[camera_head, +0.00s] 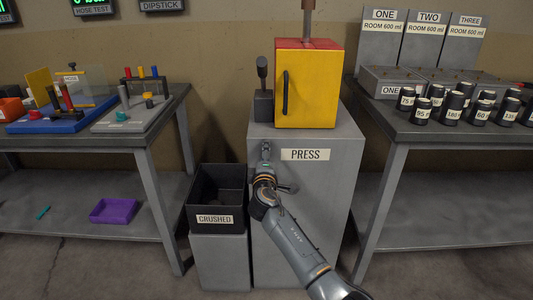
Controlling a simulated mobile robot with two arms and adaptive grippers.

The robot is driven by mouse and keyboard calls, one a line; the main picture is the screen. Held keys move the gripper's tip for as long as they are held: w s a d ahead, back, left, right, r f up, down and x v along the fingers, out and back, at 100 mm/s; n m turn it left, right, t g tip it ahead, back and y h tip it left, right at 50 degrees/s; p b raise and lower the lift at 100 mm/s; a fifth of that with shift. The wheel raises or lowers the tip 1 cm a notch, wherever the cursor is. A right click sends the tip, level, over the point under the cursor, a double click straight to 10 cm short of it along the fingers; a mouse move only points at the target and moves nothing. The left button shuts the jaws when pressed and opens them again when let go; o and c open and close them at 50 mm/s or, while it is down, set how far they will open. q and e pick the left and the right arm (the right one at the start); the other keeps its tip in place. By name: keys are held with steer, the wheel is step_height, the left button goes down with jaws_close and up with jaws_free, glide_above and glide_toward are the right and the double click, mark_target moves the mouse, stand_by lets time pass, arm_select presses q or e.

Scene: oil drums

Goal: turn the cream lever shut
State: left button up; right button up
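I cannot make out a cream lever in this view. My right arm comes in from the lower right, and its gripper (265,150) is in front of the grey press stand (330,200), left of the PRESS label. The fingers are small and dark here, and I cannot tell whether they are open or touch the stand. A dark upright lever (262,72) stands on the press, left of the yellow box (313,92) with a red top and a black door handle (285,92). My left gripper is not in view.
A black CRUSHED bin (217,188) stands left of the press. The left table (150,128) holds a blue tray (55,122) and a grey board (130,116) with coloured pegs. The right table (400,126) holds several black numbered cans and labelled ROOM boxes. A purple tray (113,211) lies on the lower left shelf.

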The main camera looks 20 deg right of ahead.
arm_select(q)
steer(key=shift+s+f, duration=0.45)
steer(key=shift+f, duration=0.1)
arm_select(e)
steer(key=shift+w+d+r+n, duration=0.1)
steer(key=shift+w+r+n, duration=0.05)
steer(key=shift+r+n, duration=0.35)
steer(key=o, duration=1.1)
steer(key=shift+f, duration=0.1)
steer(key=shift+c, duration=0.2)
steer(key=shift+o, duration=0.5)
steer(key=shift+w+f, duration=0.15)
steer(key=shift+f, duration=0.15)
steer(key=v, duration=1.2)
